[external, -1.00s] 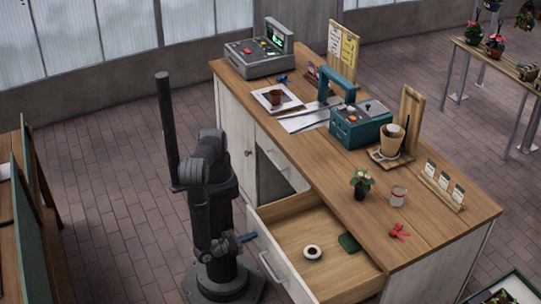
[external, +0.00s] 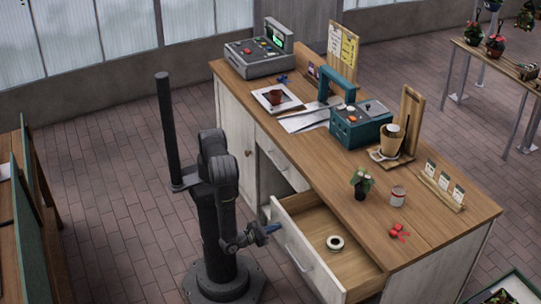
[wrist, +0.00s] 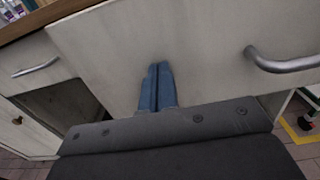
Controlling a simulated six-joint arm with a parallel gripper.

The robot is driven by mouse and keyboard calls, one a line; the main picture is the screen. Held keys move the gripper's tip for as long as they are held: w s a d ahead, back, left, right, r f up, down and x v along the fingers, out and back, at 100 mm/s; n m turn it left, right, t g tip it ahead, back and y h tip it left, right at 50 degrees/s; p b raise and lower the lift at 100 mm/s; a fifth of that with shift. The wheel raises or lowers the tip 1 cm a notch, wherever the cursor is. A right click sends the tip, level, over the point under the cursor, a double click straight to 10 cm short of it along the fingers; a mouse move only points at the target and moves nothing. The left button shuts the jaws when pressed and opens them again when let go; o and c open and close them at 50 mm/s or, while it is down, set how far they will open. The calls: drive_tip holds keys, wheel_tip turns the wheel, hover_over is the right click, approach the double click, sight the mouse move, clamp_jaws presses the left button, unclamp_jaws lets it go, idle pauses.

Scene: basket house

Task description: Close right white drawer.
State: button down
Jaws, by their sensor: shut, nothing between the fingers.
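The right white drawer (external: 312,267) is partly open at the near right end of the wooden-topped counter. A white ring-shaped roll (external: 335,243) lies inside it. The drawer has a metal handle (external: 297,257), which also shows at the right in the wrist view (wrist: 285,63). My gripper (external: 274,229) is shut, with its blue fingers together and empty. In the wrist view the fingertips (wrist: 159,68) point at the drawer's white front (wrist: 200,50), left of the handle; they appear at or very near it, and exact contact is hard to tell.
The counter top (external: 320,178) holds a teal toolbox (external: 360,125), a small potted plant (external: 361,183), a can (external: 398,196) and a red item (external: 399,232). Left of the drawer is an open dark compartment (wrist: 62,102) below a smaller drawer (wrist: 36,66).

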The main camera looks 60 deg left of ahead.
hover_over(315, 222)
drive_tip(key=shift+s+a, duration=0.1)
drive_tip(key=shift+s, duration=0.05)
drive_tip(key=shift+w, duration=0.7)
drive_tip(key=shift+r, duration=0.1)
drive_tip(key=s, duration=1.4)
drive_tip(key=shift+s, duration=0.3)
drive_tip(key=w, duration=1.3)
drive_tip(key=shift+w, duration=0.4)
drive_tip(key=s, duration=1.3)
drive_tip(key=shift+s, duration=0.35)
